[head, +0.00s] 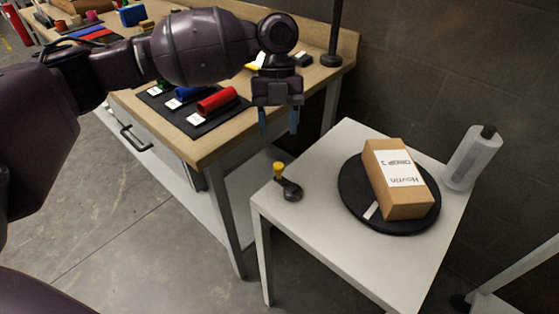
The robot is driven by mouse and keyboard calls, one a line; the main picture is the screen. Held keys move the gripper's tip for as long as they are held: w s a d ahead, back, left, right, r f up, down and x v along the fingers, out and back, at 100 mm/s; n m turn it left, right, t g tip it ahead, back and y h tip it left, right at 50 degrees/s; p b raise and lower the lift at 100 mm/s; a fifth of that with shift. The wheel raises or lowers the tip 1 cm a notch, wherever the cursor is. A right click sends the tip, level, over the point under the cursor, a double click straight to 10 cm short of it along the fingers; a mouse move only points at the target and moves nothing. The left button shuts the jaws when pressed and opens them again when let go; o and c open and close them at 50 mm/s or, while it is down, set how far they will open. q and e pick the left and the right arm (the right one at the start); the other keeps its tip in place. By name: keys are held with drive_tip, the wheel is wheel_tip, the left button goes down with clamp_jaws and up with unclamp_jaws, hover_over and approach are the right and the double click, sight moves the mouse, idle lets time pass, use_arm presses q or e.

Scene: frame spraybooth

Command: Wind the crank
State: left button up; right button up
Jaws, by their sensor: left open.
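The crank (289,190) sits near the left corner of the small white table. It has a dark round hub and arm, with an upright yellow knob (279,170) at the arm's far end. My left gripper (278,122) hangs above and behind the crank, fingers pointing down, open and empty. It is apart from the knob. A black round turntable (352,190) lies on the same table to the right, with a cardboard box (405,207) labelled "Hovrin" on it. My right gripper is not in view.
The white table (335,262) has bare surface around the crank. A paper towel roll (472,158) stands at its right edge. Behind is a wooden workbench (205,145) with a black mat (205,127) holding red, blue and green rolls. A dark post (334,35) stands on the bench. A block wall is at right.

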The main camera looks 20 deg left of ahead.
sight(279, 165)
use_arm(q)
drive_tip(key=b+x, duration=0.1)
drive_tip(key=x, duration=0.7)
drive_tip(key=shift+s+f, duration=0.1)
drive_tip(key=shift+f, duration=0.1)
drive_tip(key=c, duration=0.9)
